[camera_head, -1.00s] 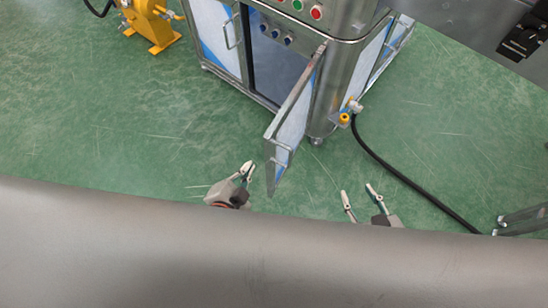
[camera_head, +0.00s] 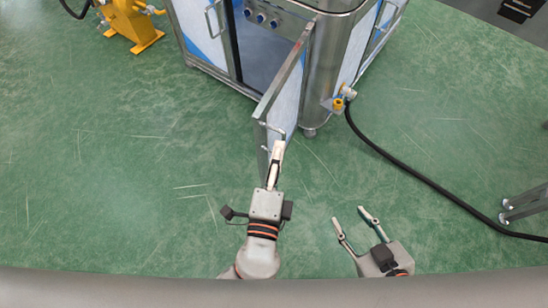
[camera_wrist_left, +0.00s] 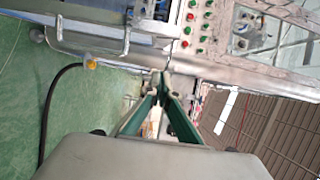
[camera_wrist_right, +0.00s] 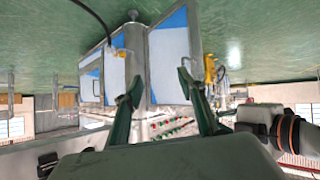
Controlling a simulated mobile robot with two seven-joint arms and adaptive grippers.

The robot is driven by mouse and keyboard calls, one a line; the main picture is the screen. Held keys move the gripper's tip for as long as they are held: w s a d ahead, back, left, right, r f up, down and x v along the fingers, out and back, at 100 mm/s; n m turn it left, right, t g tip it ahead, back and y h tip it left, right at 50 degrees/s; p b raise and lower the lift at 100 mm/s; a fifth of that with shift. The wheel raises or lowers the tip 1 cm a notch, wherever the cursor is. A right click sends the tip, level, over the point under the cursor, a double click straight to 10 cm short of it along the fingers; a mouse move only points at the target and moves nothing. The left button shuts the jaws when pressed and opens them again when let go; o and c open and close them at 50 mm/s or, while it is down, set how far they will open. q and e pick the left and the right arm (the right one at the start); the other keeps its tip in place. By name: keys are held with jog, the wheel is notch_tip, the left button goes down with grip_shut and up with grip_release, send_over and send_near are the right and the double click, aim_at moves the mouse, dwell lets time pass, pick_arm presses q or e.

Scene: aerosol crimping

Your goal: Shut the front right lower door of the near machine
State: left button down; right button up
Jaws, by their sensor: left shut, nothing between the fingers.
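The near machine (camera_head: 336,75) is a steel cabinet at the top of the head view. Its front right lower door (camera_head: 284,97) stands open, swung out from the cabinet's corner toward me, with a handle (camera_head: 268,127) near its free edge. My left gripper (camera_head: 279,147) is shut and empty, its tips at the door's free end by the handle. I cannot tell whether they touch. It also shows shut in the left wrist view (camera_wrist_left: 160,82). My right gripper (camera_head: 349,215) is open and empty, to the right of the door and apart from it.
A black hose (camera_head: 400,172) runs from a yellow fitting (camera_head: 339,103) at the machine across the floor to the right. A yellow machine (camera_head: 130,22) stands at the upper left. A metal frame (camera_head: 525,203) is at the right edge. The green floor left of the door is clear.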

pick_arm(q)
jog(key=w+a, duration=0.2)
jog(key=w, duration=0.5)
jog(key=shift+a+p, duration=0.3)
jog(key=shift+a, duration=0.05)
jog(key=shift+w+f, duration=0.1)
